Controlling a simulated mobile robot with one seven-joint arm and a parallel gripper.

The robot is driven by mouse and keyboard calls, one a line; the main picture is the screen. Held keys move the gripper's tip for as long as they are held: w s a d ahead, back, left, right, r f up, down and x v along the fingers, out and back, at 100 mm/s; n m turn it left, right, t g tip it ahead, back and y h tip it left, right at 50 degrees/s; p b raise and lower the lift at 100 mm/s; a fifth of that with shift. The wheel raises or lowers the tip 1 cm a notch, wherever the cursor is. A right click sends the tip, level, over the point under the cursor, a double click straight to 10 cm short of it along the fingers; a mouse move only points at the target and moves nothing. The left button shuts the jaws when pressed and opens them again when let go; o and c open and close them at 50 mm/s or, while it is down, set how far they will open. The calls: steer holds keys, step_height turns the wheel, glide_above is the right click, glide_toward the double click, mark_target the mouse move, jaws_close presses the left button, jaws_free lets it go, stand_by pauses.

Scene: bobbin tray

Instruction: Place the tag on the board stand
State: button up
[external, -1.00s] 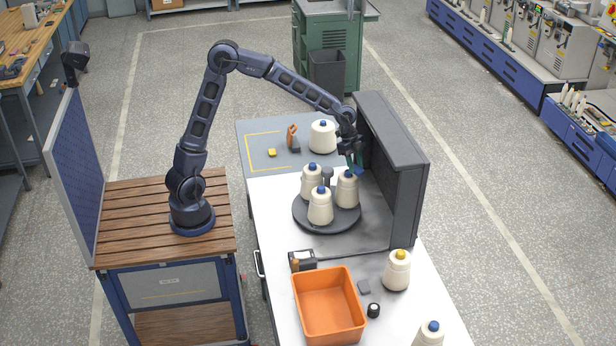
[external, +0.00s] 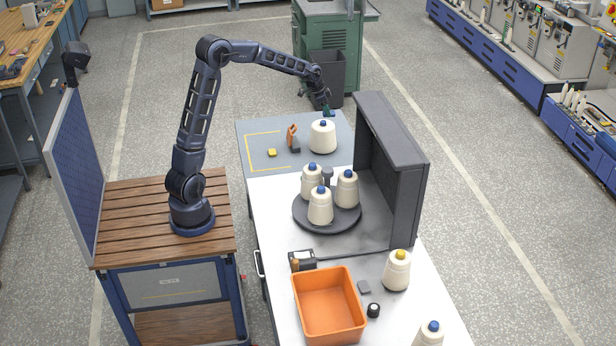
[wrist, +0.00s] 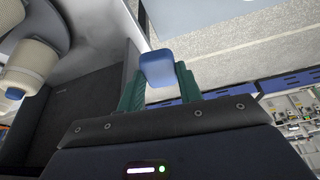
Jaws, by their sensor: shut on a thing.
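My gripper (external: 327,106) is in the air above the far end of the table, over the large cream bobbin with a blue top (external: 322,138). In the wrist view, its green fingers (wrist: 160,85) are shut on a small blue block-like piece, which I take for the tag (wrist: 157,69). The tag hangs clear of any surface. I cannot tell for sure which thing is the board stand. A small orange upright piece (external: 292,134) with a dark block (external: 295,148) stands on the grey mat left of the large bobbin.
The tall dark panel (external: 375,150) stands on the table's right side. Several cream bobbins (external: 320,206) stand on a round dark tray (external: 328,231). A yellow block (external: 272,153) lies on the grey mat (external: 256,131). An orange bin (external: 330,337) is at the near end.

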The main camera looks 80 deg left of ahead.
steer(key=s+a+n, duration=0.2)
steer(key=s+a, duration=0.1)
steer(key=a, duration=0.3)
steer(key=shift+y, duration=0.3)
steer(key=f, duration=3.5)
steer(key=shift+w+a+f, duration=0.1)
steer(key=shift+w+f, duration=0.05)
steer(key=shift+w, duration=0.1)
steer(key=shift+f, duration=0.1)
steer(key=o, duration=1)
steer(key=shift+c, duration=0.2)
steer(key=v, duration=1.2)
